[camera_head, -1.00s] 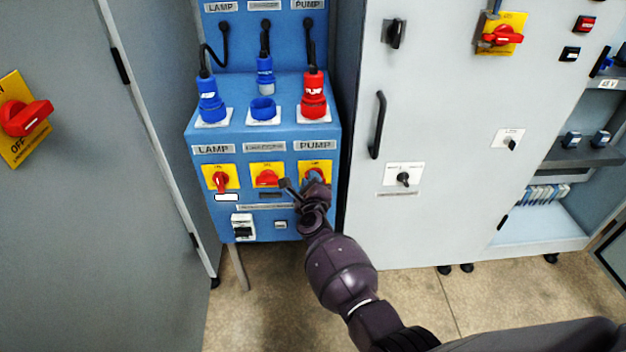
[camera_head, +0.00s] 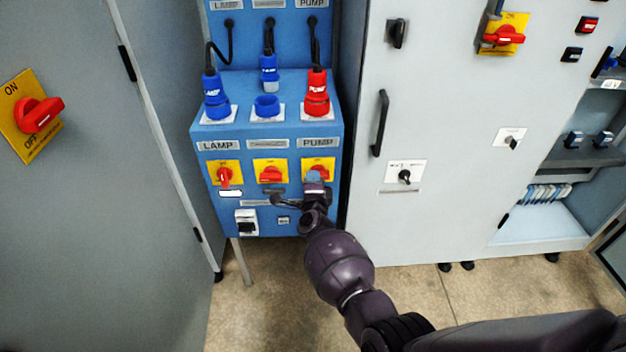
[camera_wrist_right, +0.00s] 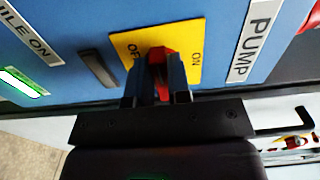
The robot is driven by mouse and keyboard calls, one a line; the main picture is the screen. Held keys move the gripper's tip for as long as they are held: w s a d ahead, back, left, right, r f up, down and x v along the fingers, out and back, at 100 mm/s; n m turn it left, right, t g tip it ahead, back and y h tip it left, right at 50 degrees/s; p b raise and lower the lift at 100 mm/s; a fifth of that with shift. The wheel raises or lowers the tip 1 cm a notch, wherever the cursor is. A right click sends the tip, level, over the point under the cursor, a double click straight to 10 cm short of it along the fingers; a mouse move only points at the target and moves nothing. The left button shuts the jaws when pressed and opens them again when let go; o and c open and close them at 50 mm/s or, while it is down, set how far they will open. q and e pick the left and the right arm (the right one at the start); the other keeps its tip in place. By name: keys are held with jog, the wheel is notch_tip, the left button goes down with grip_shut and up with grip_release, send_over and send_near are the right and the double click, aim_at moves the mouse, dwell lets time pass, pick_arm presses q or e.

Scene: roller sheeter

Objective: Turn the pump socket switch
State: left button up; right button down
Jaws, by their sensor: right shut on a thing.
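The pump socket switch is a red knob (camera_wrist_right: 158,62) on a yellow plate (camera_wrist_right: 190,47) beside the PUMP label (camera_wrist_right: 256,38). In the head view its yellow plate (camera_head: 329,162) is on the blue box under the red pump plug, partly hidden by my gripper. My right gripper (camera_head: 314,178) is shut on the red knob, with one finger on each side of it in the right wrist view (camera_wrist_right: 155,80). The ON and OFF words show on either side of the knob. My left gripper is not in view.
The blue socket box (camera_head: 270,140) carries two more red switches, the middle one (camera_head: 271,174) and the lamp one (camera_head: 224,176). The red pump plug (camera_head: 317,93) stands above. Grey cabinets flank the box closely; a black handle (camera_head: 380,123) juts out at right.

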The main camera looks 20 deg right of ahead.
jog(key=shift+f, duration=0.1)
dwell(0.3)
jog(key=c, duration=1.1)
grip_release()
jog(key=shift+o, duration=0.2)
jog(key=shift+s, duration=0.15)
jog(key=p+v, duration=0.3)
jog(key=v, duration=0.7)
jog(key=shift+s+p, duration=0.3)
jog(key=shift+p, duration=0.1)
jog(key=shift+a, duration=0.1)
